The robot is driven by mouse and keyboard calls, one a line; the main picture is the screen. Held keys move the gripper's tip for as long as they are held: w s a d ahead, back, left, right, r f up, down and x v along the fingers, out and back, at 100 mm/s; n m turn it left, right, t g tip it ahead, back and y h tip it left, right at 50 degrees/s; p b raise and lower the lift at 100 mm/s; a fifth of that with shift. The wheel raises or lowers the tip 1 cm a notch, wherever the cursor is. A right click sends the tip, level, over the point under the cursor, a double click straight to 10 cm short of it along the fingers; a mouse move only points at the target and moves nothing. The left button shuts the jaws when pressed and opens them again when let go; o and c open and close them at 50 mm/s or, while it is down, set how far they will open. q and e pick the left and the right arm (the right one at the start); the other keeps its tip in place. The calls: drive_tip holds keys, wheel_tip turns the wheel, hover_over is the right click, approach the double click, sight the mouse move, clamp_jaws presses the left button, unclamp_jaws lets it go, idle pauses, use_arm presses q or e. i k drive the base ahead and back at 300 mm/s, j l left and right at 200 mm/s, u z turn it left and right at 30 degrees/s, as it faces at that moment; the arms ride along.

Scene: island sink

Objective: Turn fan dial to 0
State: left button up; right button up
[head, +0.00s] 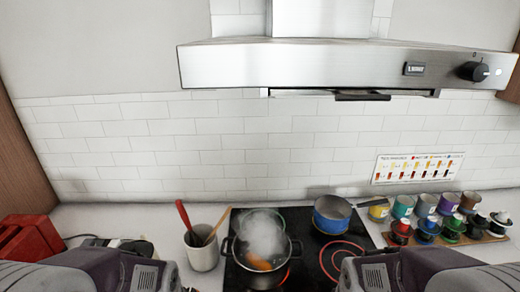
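The range hood (330,64) is brushed steel and spans the upper middle and right of the head view. Its fan dial (473,72) is a black round knob at the right end of the front face. A light mark on the knob's right side faces right. A small "0" shows above the knob, and a white dot shows to its right. Purple-grey links of my two arms show at the bottom left and bottom right. Neither gripper is in view, and nothing of mine touches the dial.
A steaming pot (288,250) and a blue saucepan (332,224) stand on the black cooktop (310,262), where red rings glow. A utensil crock (203,252) is left of it. Several colourful jars (448,204) stand at the right. Space before the hood is clear.

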sight(473, 72)
drive_tip(key=z, duration=1.5)
drive_tip(key=i+l+z, duration=0.1)
drive_tip(key=l, duration=0.15)
drive_tip(key=i+l, duration=0.1)
drive_tip(key=l+z, duration=0.05)
drive_tip(key=l, duration=0.05)
